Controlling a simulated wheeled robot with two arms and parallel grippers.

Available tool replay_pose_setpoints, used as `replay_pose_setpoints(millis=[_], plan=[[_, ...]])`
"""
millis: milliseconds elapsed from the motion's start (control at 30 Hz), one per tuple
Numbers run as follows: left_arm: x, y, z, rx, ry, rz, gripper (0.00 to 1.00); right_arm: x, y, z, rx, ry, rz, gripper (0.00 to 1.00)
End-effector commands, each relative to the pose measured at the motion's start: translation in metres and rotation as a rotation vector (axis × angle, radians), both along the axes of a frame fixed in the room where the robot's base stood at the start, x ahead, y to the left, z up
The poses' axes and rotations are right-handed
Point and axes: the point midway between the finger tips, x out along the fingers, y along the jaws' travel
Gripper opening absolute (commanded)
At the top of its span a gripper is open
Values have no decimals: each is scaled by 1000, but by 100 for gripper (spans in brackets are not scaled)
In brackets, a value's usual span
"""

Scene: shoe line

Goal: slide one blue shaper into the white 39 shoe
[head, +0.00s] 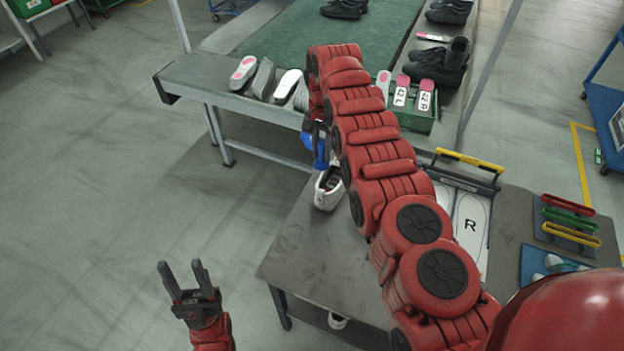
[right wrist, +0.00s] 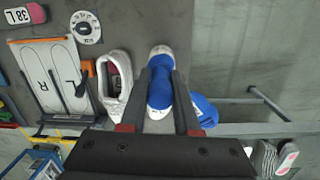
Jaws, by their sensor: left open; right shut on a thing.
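My right gripper (right wrist: 158,85) is shut on a blue shaper (right wrist: 160,88) that has pale ends. In the head view the shaper's blue part (head: 321,150) shows below the gripper, partly hidden by my right arm. A white shoe (head: 328,192) stands at the table's far left edge, just below the shaper in the picture. In the right wrist view the shoe (right wrist: 115,80) lies to the left of the held shaper, its opening in sight with a pinkish insole. Its size number is not legible. My left gripper (head: 185,283) is open and empty, left of the table, over the floor.
Another blue piece (right wrist: 205,110) lies right of the gripper. The grey table (head: 310,250) also bears a board marked R (head: 470,222) and red, green and yellow handles (head: 570,219). Behind are a bench (head: 215,75) with insoles, shoes and a green crate (head: 420,122).

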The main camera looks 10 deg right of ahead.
Motion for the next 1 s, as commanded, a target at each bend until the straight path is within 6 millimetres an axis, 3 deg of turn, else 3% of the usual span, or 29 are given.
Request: replay_pose_setpoints(millis=[600,1000], plan=[[0,0,17,0,0,0,50,-8,9,-12,-2,28,-179,0],[0,0,19,0,0,0,50,-10,10,-14,-2,29,-213,0]])
